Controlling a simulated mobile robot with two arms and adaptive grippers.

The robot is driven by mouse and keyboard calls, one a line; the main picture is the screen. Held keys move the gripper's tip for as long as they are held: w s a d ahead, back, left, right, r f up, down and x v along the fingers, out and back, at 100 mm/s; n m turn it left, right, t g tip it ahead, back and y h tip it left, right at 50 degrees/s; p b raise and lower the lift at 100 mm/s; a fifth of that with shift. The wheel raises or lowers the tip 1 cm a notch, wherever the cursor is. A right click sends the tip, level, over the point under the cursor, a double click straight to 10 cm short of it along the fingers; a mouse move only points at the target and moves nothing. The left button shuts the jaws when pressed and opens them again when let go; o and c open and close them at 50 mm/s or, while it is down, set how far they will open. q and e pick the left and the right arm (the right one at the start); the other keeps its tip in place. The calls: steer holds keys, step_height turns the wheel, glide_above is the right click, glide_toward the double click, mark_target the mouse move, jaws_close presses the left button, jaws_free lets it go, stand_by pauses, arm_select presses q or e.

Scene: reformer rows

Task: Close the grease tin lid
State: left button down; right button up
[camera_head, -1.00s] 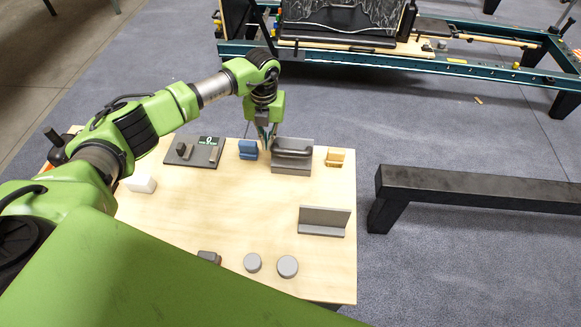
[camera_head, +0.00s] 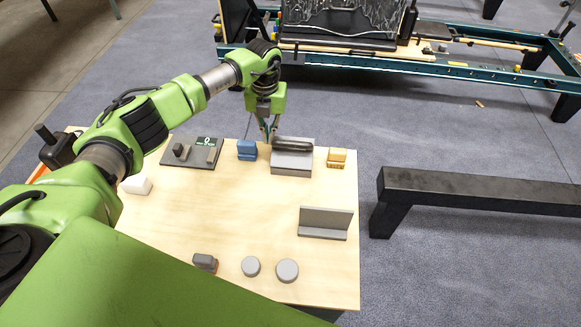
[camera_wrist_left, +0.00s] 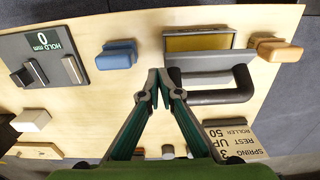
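The grease tin (camera_head: 291,170) is a grey box at the far edge of the table. In the left wrist view its yellow inside (camera_wrist_left: 197,43) shows, so it is not covered. The grey lid (camera_wrist_left: 212,61) stands raised along its near side, with a dark bar handle (camera_wrist_left: 218,97) that also shows in the head view (camera_head: 294,143). My left gripper (camera_head: 269,139) is just left of the lid and handle. Its fingertips (camera_wrist_left: 157,74) meet with nothing between them; contact with the lid is unclear. My right gripper is not in view.
A blue block (camera_head: 247,150) stands left of the tin and a tan block (camera_head: 337,157) right of it. A dark panel (camera_head: 180,163) lies farther left. A grey bracket (camera_head: 325,222) and two round grey pieces (camera_head: 287,270) are nearer. The table's middle (camera_head: 225,215) is clear.

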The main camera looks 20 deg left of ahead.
arm_select(q)
steer(key=shift+w+d+r, duration=0.2)
steer(key=shift+d+r, duration=0.05)
steer(key=shift+d, duration=0.35)
steer(key=r+p, duration=0.2)
steer(key=shift+d+r, duration=0.2)
steer(key=shift+r, duration=0.2)
steer(key=shift+a+r+p, duration=0.1)
steer(key=shift+r+p, duration=0.65)
steer(key=shift+s+a+r+p, duration=0.1)
steer(key=shift+a+r+p, duration=0.1)
steer(key=shift+r+p, duration=0.55)
steer(key=shift+s+a+r+p, duration=0.1)
steer(key=shift+a+r+p, duration=0.1)
steer(key=shift+r+p, duration=0.5)
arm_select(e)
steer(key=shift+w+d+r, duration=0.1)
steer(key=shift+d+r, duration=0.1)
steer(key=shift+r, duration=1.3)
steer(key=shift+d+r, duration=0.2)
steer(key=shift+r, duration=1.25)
arm_select(q)
steer(key=shift+r, duration=0.2)
